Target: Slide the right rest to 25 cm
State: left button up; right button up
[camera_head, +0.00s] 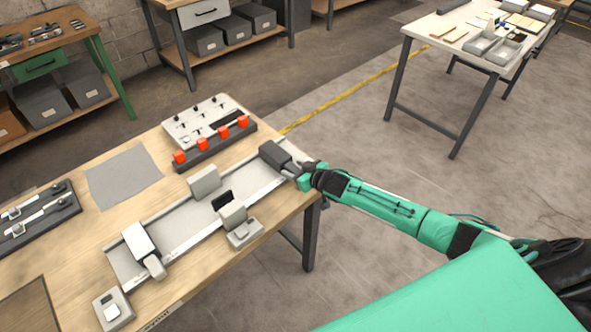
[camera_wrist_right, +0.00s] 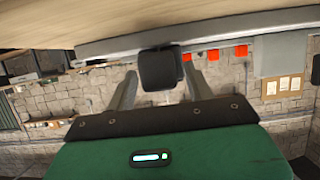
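A long grey rail (camera_head: 185,232) lies along the front of the wooden table. A dark grey block (camera_head: 275,154) sits at its right end; I take it for the right rest. A pale block with a rounded knob (camera_head: 137,240) sits near the left end. My right gripper (camera_head: 303,174) is at the dark block's right side, low over the table edge. In the right wrist view, its two fingers (camera_wrist_right: 160,82) stand apart, on either side of a dark square knob (camera_wrist_right: 158,67). A narrow gap shows beside the left finger; contact on the right is unclear. My left gripper is out of view.
Two pale blocks (camera_head: 205,182) and a black piece (camera_head: 222,200) stand mid-rail. A small grey box (camera_head: 244,233) sits in front. A dark strip with several red parts (camera_head: 213,145) and a white panel (camera_head: 207,121) lie behind. A grey mat (camera_head: 123,175) is at left.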

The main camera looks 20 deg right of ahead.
jog(key=shift+s+d+r, duration=0.15)
jog(key=shift+s, duration=0.35)
jog(key=b+v, duration=0.2)
jog(key=v, duration=1)
jog(key=shift+s+d+r, duration=0.15)
jog(key=shift+s+r, duration=0.1)
